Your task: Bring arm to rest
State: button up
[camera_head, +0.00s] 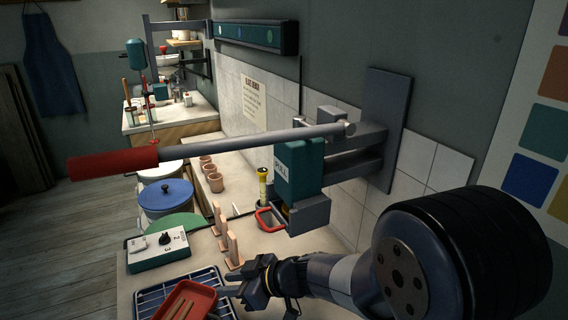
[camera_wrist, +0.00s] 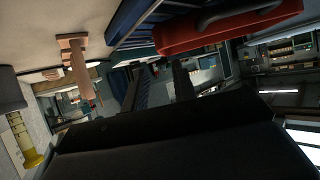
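My gripper (camera_head: 245,283) is low over the worktop in the head view, just right of a red tray (camera_head: 207,294). My arm reaches in from the right, along the wall side. In the wrist view my gripper (camera_wrist: 160,82) shows two dark fingers apart, with nothing seen between them. The red tray (camera_wrist: 225,30) also shows there, beyond the fingers. I cannot tell whether the gripper touches the tray.
The tray sits on a blue wire rack (camera_head: 146,297). Wooden pegs (camera_head: 232,247) stand close behind the gripper. A wall-mounted press with a long red-handled lever (camera_head: 115,163) overhangs the bench. Floor at left is clear.

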aim_at(208, 286)
jog(key=b+x, duration=0.1)
jog(key=x, duration=0.6)
jog(key=shift+a+f, duration=0.1)
jog(key=shift+f, duration=0.05)
jog(key=shift+w+a, duration=0.1)
jog(key=shift+a, duration=0.25)
notch_tip(208, 286, up, 3)
jog(key=shift+d+f+p, duration=0.1)
jog(key=shift+d+p, duration=0.05)
jog(key=shift+p, duration=0.45)
jog(key=shift+d+r, duration=0.35)
jog(key=shift+f, duration=0.1)
